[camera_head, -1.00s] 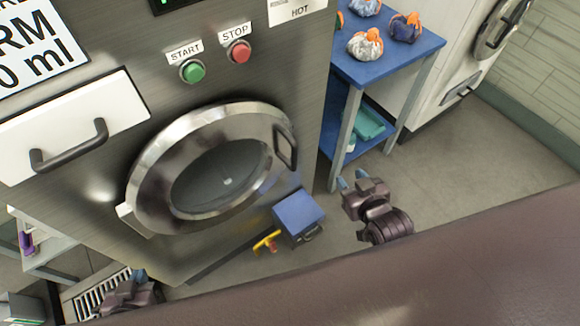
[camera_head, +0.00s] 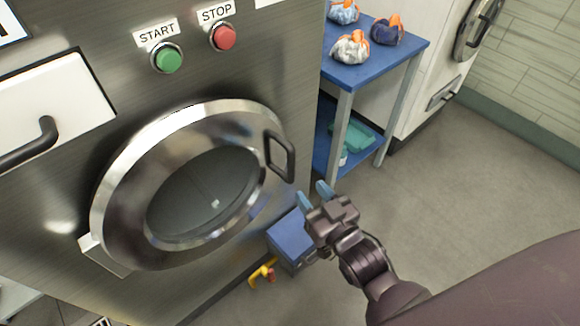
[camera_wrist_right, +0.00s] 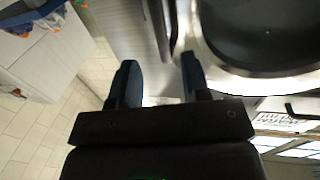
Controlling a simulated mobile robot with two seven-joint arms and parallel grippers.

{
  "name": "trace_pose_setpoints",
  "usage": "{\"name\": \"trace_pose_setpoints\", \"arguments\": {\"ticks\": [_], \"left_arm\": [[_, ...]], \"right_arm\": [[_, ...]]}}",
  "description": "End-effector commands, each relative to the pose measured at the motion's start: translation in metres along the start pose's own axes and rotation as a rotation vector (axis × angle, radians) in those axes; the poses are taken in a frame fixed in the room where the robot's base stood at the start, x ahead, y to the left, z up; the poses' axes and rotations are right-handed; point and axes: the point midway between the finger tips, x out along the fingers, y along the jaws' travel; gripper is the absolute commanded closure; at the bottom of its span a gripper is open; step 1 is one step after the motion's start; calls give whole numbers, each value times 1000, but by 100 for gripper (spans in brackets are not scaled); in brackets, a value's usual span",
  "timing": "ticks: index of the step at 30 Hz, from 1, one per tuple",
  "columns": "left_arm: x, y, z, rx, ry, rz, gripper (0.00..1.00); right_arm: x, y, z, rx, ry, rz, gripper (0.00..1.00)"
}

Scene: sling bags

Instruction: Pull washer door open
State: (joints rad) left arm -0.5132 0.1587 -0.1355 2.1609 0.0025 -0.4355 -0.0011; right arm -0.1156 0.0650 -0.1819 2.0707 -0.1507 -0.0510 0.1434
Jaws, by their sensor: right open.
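The washer door (camera_head: 200,115) is a round steel ring with a dark glass window, on the front of the steel washer. It looks closed. Its dark handle (camera_head: 290,158) is on the right side of the ring. My right gripper (camera_head: 314,193) is open and empty, below and slightly right of the handle, apart from it. In the right wrist view, the two blue fingertips (camera_wrist_right: 158,85) are spread, with the door ring (camera_wrist_right: 240,72) close by at the upper right. My left gripper is not in view.
A blue box (camera_head: 290,240) and a yellow item (camera_head: 262,274) are on the floor below the door. A blue table (camera_head: 375,62) with several tied bundles stands right of the washer. Green START (camera_head: 167,58) and red STOP (camera_head: 223,37) buttons are above the door. The floor at right is clear.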

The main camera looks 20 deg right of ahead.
Motion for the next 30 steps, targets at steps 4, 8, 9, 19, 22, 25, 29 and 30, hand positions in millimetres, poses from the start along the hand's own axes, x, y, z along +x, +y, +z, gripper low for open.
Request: {"name": "trace_pose_setpoints", "arguments": {"ticks": [4,8,9,19,22,25,29,30], "left_arm": [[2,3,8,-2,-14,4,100],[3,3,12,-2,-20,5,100],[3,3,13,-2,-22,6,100],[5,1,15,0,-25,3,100],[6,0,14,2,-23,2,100],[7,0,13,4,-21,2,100],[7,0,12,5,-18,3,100],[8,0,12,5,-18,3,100]], "right_arm": [[22,0,1,0,-1,0,57],[41,0,2,1,-2,1,57],[47,0,2,1,-2,0,57],[82,0,2,1,-3,1,57],[88,0,1,1,-3,1,57],[90,0,1,1,-3,1,57],[90,0,1,1,-3,1,57],[90,0,1,1,-3,1,57]]}}
